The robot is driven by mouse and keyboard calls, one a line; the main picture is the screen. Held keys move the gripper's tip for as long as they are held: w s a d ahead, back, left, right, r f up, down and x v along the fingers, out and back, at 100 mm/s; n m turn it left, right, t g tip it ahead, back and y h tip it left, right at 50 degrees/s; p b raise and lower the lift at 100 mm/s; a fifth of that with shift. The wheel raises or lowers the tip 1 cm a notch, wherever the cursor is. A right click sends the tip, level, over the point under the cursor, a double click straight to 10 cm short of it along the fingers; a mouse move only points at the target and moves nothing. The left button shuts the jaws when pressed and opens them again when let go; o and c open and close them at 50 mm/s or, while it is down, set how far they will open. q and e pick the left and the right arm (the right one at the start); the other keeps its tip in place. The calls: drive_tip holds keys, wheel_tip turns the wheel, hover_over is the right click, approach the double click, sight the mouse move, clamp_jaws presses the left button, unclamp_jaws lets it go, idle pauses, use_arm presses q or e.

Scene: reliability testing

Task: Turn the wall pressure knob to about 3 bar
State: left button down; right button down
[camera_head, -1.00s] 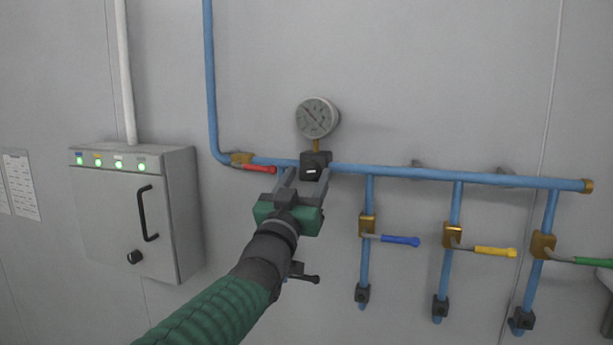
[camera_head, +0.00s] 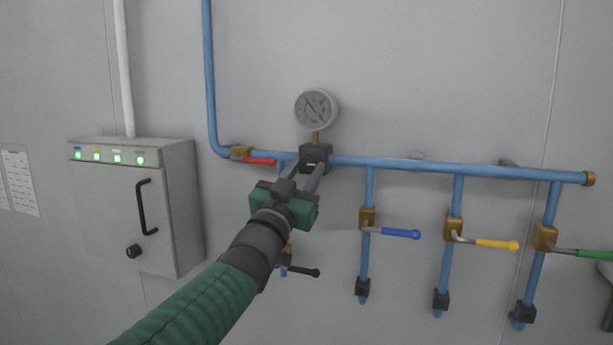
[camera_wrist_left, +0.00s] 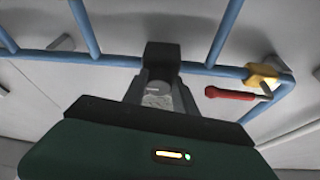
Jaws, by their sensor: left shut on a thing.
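The pressure knob is a dark knob with a pale mark on a black regulator block (camera_head: 316,152) in the blue pipe. The round gauge (camera_head: 316,110) stands above it on a brass stem; its needle shows but its reading is too small to tell. My left gripper (camera_head: 305,168) is shut on the knob, its fingers on either side. In the left wrist view the fingers (camera_wrist_left: 157,90) reach to the black block (camera_wrist_left: 161,56), with a greyish round part between them.
A red-handled valve (camera_head: 258,160) sits close left of the knob. Blue (camera_head: 400,233), yellow (camera_head: 495,244) and green (camera_head: 592,254) handles stick out at the right. A grey control box (camera_head: 130,210) is at the left. A black handle (camera_head: 303,272) lies below my wrist.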

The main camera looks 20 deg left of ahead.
use_arm(q)
drive_tip(key=m, duration=0.1)
drive_tip(key=m+h, duration=0.1)
drive_tip(key=m, duration=0.1)
drive_tip(key=shift+a+r+m+p, duration=0.1)
drive_tip(key=shift+a+m+p, duration=0.05)
drive_tip(key=shift+m+p, duration=0.15)
drive_tip(key=shift+a+m+g+h+p, duration=0.1)
drive_tip(key=shift+m+g+h+p, duration=0.4)
drive_tip(key=shift+m, duration=0.7)
drive_tip(key=shift+a+m+g+h+p, duration=0.1)
drive_tip(key=shift+m+g+h+p, duration=0.3)
drive_tip(key=shift+m+h, duration=0.55)
drive_tip(key=shift+d+m, duration=0.1)
drive_tip(key=shift+m, duration=0.25)
drive_tip(key=c, duration=1)
unclamp_jaws()
drive_tip(key=shift+o, duration=0.2)
drive_tip(key=b+v, duration=0.6)
drive_tip(key=v, duration=1.1)
drive_tip(key=shift+b, duration=0.35)
